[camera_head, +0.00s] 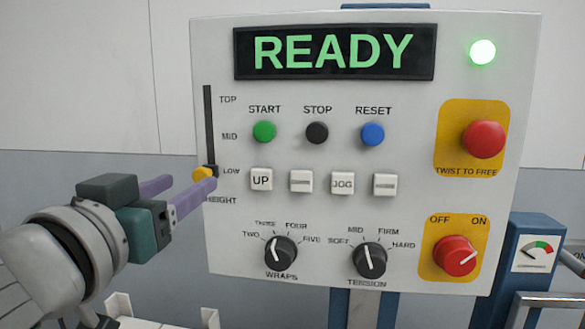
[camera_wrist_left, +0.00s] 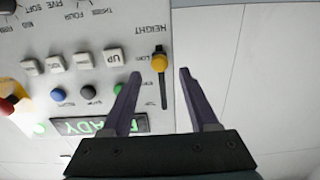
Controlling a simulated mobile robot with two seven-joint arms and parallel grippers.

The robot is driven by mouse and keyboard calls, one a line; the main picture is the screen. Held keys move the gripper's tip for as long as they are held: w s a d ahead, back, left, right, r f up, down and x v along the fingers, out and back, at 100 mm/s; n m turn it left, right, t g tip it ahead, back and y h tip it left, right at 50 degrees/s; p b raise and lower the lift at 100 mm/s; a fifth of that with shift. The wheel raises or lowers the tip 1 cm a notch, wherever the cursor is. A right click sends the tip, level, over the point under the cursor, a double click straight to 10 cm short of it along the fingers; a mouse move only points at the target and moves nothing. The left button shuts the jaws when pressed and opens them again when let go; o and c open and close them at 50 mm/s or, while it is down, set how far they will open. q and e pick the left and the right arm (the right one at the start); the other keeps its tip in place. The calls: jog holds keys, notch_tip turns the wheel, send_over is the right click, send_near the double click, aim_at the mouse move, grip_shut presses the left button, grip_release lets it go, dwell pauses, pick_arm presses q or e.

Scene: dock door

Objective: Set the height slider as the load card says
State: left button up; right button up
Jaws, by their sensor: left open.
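The height slider has a yellow-orange knob (camera_head: 203,174) at the bottom of its dark vertical slot (camera_head: 208,125), beside the LOW mark; MID and TOP are above. My left gripper (camera_head: 190,184) is open at the panel's left edge, its purple fingers reaching toward the knob. In the left wrist view the knob (camera_wrist_left: 159,62) shows between the two fingertips, just beyond them, with no finger visibly closed on it. Whether either finger touches it cannot be told. No load card is seen in either view. My right gripper is not in view.
The control panel (camera_head: 330,215) shows a green READY display (camera_head: 335,51) and a lit green lamp (camera_head: 482,52). START (camera_head: 264,132) and UP (camera_head: 261,180) buttons lie right of the slider. The WRAPS dial (camera_head: 280,252) is below. Left of the panel is bare wall.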

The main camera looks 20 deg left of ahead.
aim_at(200, 175)
pick_arm(q)
jog(key=shift+x, duration=1.7)
grip_shut()
jog(key=shift+p, duration=0.3)
